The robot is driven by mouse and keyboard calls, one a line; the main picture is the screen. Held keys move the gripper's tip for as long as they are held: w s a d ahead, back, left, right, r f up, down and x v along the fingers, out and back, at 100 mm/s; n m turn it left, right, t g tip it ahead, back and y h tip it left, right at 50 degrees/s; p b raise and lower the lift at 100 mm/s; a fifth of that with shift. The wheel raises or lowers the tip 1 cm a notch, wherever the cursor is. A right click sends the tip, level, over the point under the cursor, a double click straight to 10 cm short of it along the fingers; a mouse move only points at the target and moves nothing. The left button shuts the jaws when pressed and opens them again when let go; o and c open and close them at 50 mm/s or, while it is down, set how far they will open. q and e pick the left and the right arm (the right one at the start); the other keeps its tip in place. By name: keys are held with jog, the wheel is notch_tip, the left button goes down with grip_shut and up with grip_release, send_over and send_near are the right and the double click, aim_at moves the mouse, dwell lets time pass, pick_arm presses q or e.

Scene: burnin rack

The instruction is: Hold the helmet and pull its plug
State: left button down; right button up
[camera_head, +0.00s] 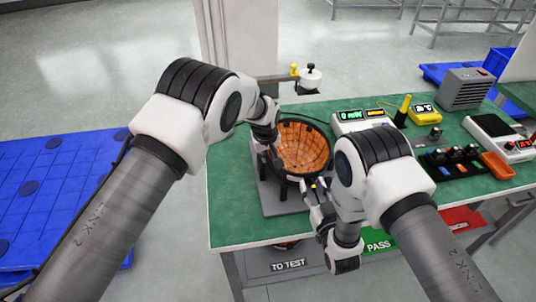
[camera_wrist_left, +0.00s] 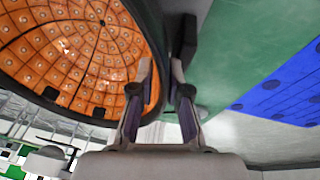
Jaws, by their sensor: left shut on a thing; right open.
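The helmet (camera_head: 303,147) is a dark bowl-shaped shell with an orange, dotted inner lining. It sits open side up on a grey stand plate (camera_head: 286,203) on the green table. My left gripper (camera_head: 274,160) is shut on the helmet's left rim; the left wrist view shows the fingers (camera_wrist_left: 165,85) on either side of the dark rim beside the orange lining (camera_wrist_left: 75,50). My right gripper (camera_head: 313,186) is open near the helmet's front right edge. A small yellow-tipped piece shows by its fingers. The plug cannot be made out clearly.
An orange tray (camera_head: 497,166) and a black holder with coloured parts lie at right. A green PASS bin (camera_head: 379,243) is at the table front. Blue pallets (camera_head: 50,190) lie at left.

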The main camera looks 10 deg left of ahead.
dwell(0.9)
grip_shut()
jog(key=shift+v, duration=2.95)
pick_arm(q)
jog(key=c, duration=1.1)
grip_release()
jog(key=shift+o, duration=0.2)
